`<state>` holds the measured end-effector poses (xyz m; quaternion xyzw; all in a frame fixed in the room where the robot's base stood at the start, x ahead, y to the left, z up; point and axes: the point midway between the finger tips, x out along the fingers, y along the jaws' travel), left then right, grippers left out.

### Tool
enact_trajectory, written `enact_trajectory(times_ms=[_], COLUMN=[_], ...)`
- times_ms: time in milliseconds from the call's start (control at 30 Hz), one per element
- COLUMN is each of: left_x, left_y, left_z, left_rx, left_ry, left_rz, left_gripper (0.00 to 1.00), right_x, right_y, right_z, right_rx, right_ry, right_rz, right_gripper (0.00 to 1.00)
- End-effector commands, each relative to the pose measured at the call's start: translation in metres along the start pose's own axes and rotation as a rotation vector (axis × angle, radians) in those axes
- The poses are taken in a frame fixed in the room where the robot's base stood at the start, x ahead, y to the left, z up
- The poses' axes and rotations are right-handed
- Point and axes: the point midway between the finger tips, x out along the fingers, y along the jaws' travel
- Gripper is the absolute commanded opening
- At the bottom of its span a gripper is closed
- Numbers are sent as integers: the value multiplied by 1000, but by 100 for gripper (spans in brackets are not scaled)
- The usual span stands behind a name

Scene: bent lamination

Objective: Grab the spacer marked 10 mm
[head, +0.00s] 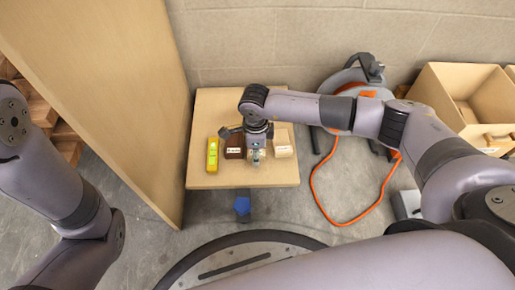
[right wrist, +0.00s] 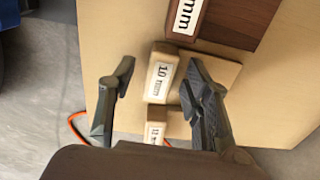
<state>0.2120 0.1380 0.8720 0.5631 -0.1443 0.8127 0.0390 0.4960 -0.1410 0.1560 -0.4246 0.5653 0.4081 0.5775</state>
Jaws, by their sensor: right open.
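The spacer marked 10 mm (right wrist: 160,78) is a pale wooden block with a white label, seen in the right wrist view. My right gripper (right wrist: 160,66) is open, with one finger on each side of this spacer and a gap between. In the head view my right gripper (head: 256,160) points down over the small table (head: 240,178) and hides the 10 mm spacer. My left arm shows at the left of the head view, but its gripper is out of sight.
A dark brown block (head: 235,147) and a yellow level (head: 212,155) lie left of my right gripper. Another pale labelled block (head: 283,146) lies to its right. A tall wooden panel (head: 115,75) stands left of the table. An orange cable (head: 316,195) lies on the floor.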

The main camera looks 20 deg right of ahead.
Motion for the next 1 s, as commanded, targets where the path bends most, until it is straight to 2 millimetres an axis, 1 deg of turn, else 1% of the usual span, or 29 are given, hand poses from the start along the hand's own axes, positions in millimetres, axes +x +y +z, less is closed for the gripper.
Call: enact_trajectory(times_ms=[100, 133, 800, 1000], left_x=[1, 1, 1, 1], left_y=[0, 0, 0, 0], left_z=[0, 0, 0, 0], left_rx=[0, 0, -1, 0], left_ry=[0, 0, 1, 1], left_rz=[0, 0, 1, 1], left_gripper=[40, 40, 40, 40], right_x=[-1, -1, -1, -1], right_y=[0, 0, 0, -1], right_z=[0, 0, 0, 0], right_rx=[0, 0, 1, 1], right_ry=[0, 0, 0, 0], right_rz=[0, 0, 0, -1], right_gripper=[45, 44, 0, 0])
